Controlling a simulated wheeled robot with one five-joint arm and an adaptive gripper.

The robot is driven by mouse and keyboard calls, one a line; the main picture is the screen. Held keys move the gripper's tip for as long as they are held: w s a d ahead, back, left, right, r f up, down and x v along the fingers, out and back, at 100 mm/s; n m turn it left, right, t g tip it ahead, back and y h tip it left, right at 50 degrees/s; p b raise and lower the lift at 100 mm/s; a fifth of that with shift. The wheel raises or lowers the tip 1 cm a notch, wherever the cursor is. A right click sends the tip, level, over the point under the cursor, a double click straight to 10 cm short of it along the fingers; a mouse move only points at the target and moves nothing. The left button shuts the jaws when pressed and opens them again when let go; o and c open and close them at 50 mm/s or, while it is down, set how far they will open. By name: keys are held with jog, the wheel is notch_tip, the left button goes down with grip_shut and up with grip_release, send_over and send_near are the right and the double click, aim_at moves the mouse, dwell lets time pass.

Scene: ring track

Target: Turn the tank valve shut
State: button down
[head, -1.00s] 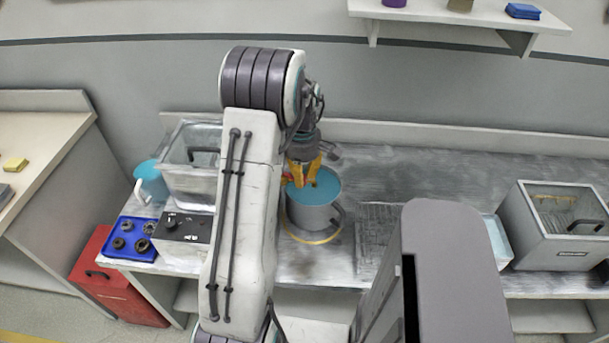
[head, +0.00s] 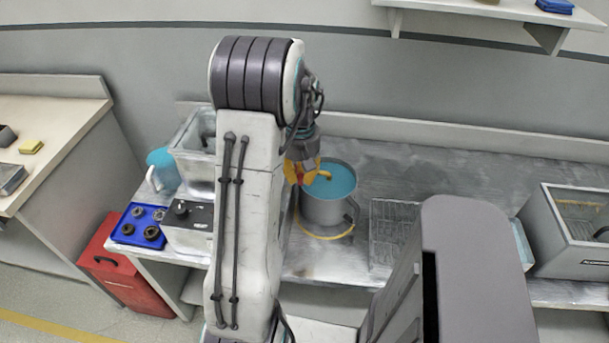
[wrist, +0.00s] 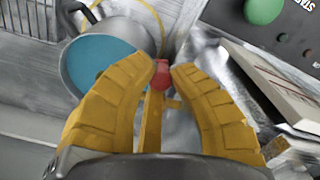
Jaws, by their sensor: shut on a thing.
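My gripper (head: 301,172) has yellow fingers and is at the left rim of a grey pot of blue liquid (head: 340,184). In the wrist view the two fingertips (wrist: 166,72) are shut on a small red piece, which I take for the valve handle (wrist: 161,76). A yellow spout (head: 322,175) shows just right of the fingers, over the pot. A yellow bar (wrist: 152,122) runs between the fingers. The clear-walled tank (head: 187,148) stands left of my arm, partly hidden by it. The handle's exact angle is hard to tell.
A black-topped control box (head: 186,214) and a blue tray of dark rings (head: 128,233) stand at the bench's left end, beside a blue jug (head: 163,169). The bench behind the pot is clear.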

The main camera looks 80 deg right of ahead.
aim_at(299, 174)
jog(key=shift+w+m, duration=0.2)
jog(key=shift+m, duration=0.2)
jog(key=c, duration=1.1)
grip_release()
notch_tip(299, 174, up, 12)
jog(key=shift+c, duration=0.2)
